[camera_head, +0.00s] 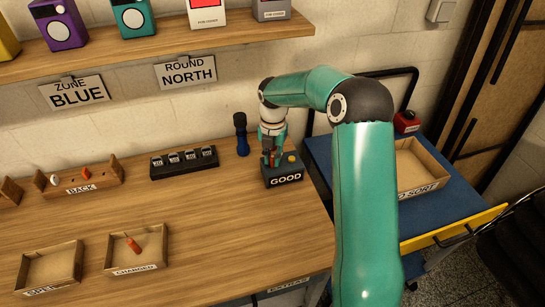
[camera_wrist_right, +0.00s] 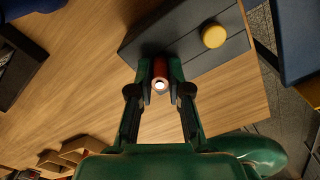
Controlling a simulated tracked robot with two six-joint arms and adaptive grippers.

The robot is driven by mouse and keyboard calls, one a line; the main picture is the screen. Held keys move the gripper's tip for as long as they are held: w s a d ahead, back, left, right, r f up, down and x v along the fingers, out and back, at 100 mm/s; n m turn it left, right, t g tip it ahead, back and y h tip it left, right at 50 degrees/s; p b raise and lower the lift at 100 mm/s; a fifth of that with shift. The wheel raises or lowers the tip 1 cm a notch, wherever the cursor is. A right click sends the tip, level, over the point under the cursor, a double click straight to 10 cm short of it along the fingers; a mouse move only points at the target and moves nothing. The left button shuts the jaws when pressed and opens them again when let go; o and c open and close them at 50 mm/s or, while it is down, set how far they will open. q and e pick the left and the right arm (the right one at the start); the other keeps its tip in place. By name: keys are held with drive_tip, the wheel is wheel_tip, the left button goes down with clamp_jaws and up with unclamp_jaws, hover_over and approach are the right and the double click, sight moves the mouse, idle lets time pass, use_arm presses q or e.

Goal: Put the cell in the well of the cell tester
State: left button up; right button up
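My right gripper (camera_head: 270,158) is at the dark cell tester (camera_head: 284,181), which has a GOOD label on its front and a yellow button. In the right wrist view, my right gripper (camera_wrist_right: 160,82) is shut on a reddish-brown cell (camera_wrist_right: 160,70) with a pale end facing the camera. The cell's far end is at the near edge of the tester (camera_wrist_right: 185,28), as seen there. The well is hidden behind the fingers and cell, so I cannot tell whether the cell is in it. My left gripper is not in view.
A blue torch (camera_head: 241,134) and a black slotted block (camera_head: 184,162) stand left of the tester. A wooden BACK rack (camera_head: 105,184) and two trays, one holding an orange cell (camera_head: 133,244), are farther left. A blue cart (camera_head: 325,157) stands right; the front middle table is clear.

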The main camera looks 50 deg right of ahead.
sight(273, 157)
drive_tip(key=o, duration=0.4)
drive_tip(key=shift+o, duration=0.2)
wheel_tip(273, 157, up, 12)
idle(0.4)
drive_tip(key=shift+s, duration=0.15)
idle(0.3)
